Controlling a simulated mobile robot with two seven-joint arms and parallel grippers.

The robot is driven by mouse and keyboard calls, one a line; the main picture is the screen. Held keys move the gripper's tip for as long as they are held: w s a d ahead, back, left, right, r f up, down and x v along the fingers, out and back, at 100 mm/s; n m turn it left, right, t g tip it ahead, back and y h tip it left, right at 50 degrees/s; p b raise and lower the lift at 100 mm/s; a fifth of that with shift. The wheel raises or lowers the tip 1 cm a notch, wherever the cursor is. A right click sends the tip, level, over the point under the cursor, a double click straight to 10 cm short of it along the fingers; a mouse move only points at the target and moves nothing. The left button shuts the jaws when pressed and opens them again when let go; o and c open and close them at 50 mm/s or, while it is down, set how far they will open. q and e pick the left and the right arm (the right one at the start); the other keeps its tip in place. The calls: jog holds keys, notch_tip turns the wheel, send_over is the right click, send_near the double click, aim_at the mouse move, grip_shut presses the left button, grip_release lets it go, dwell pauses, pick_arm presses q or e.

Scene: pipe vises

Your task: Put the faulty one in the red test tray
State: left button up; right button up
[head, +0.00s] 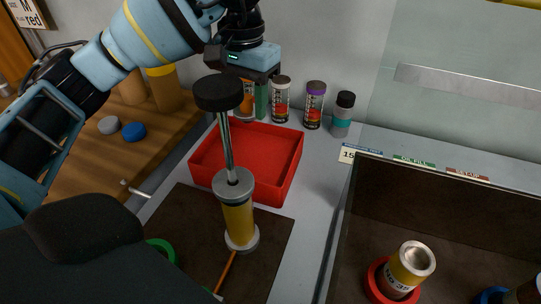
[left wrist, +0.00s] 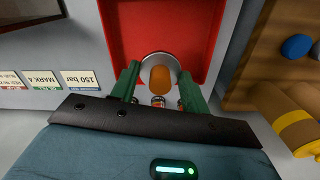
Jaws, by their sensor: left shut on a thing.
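The red test tray (head: 283,146) lies open behind the dark mat, and the part of its floor I see is bare. It also fills the top of the left wrist view (left wrist: 190,22). My left gripper (head: 254,98) is at the tray's back edge, pointing down, its green fingers shut on an orange cylinder (head: 246,104). In the left wrist view the cylinder (left wrist: 159,76) sits between the fingertips, with a pale metal rim. The hand pump partly hides it in the head view. I cannot tell any fault on it. My right gripper is out of view.
A hand pump (head: 238,220) with a tall black knob stands on the dark mat (head: 187,214), in front of the tray. Several small canisters (head: 313,106) line the back wall. A dark bin (head: 450,195) with a yellow cylinder (head: 409,266) is at right.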

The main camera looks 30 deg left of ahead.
aim_at(245, 115)
pick_arm(q)
jog(key=shift+w+a+r, duration=0.1)
jog(key=shift+r, duration=0.05)
notch_tip(245, 115, down, 4)
jog(key=shift+a+r, duration=0.1)
jog(key=shift+f, duration=3.1)
jog(key=shift+f, duration=0.15)
jog(key=o, duration=1)
jog(key=shift+o, duration=0.2)
notch_tip(245, 115, up, 12)
jog(key=shift+r+p, duration=0.15)
jog(key=shift+p, duration=0.2)
